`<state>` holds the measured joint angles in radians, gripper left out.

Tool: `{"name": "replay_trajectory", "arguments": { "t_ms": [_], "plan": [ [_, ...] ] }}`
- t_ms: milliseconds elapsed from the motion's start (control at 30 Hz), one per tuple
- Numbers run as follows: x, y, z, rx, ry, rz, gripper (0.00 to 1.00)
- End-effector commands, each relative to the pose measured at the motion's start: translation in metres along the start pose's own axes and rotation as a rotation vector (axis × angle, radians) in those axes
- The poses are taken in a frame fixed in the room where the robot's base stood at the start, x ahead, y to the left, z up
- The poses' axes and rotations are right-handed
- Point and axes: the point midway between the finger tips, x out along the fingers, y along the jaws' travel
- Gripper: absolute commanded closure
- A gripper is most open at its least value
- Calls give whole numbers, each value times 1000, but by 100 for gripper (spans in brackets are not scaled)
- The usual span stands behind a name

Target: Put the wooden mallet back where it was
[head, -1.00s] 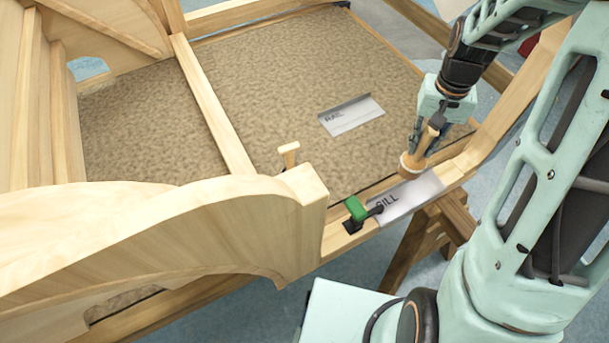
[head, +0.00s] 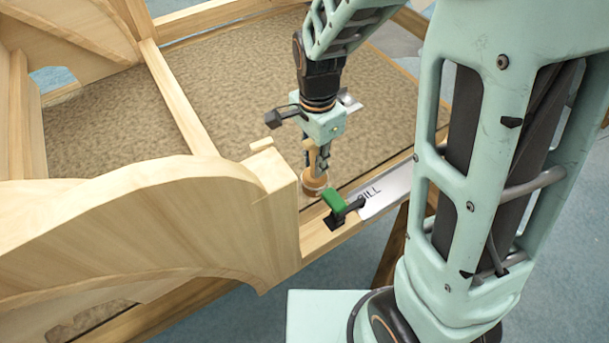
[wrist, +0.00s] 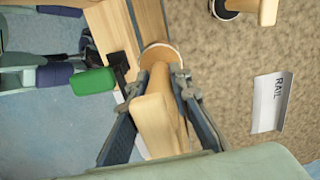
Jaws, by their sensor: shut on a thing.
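My gripper (head: 316,160) points down and is shut on a pale wooden mallet (head: 314,186). The held mallet is over the front edge of the wooden frame, just left of the green-handled clamp (head: 334,201). The clamp also shows in the wrist view (wrist: 93,82). I cannot tell whether the mallet touches the surface below.
The silver SILL plate (head: 387,192) lies on the front rail, right of the clamp. The RAIL plate (wrist: 270,103) lies on the brown panel. A second wooden piece with a dark-rimmed round end (wrist: 265,10) shows at the wrist view's top. A curved wooden arch (head: 130,210) stands left.

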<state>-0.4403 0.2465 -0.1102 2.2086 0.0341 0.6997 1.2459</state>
Motion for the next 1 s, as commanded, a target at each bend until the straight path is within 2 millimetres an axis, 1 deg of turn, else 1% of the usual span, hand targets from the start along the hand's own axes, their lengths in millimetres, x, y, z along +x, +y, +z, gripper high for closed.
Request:
{"name": "replay_trajectory", "arguments": {
  "t_ms": [133, 233, 567, 633, 700, 800, 900, 1000],
  "plan": [
    [4, -3, 3, 37, 0, 0, 100],
    [9, -14, -2, 43, -1, 1, 100],
    [37, -72, -32, 40, -1, 1, 100],
    [43, -84, -38, 40, -1, 2, 100],
    [56, -91, -42, 40, -1, 3, 100],
    [71, -103, -48, 40, -1, 2, 100],
    [84, -112, -52, 38, -2, 2, 100],
    [90, -118, -55, 38, -1, 0, 100]
  ]
}}
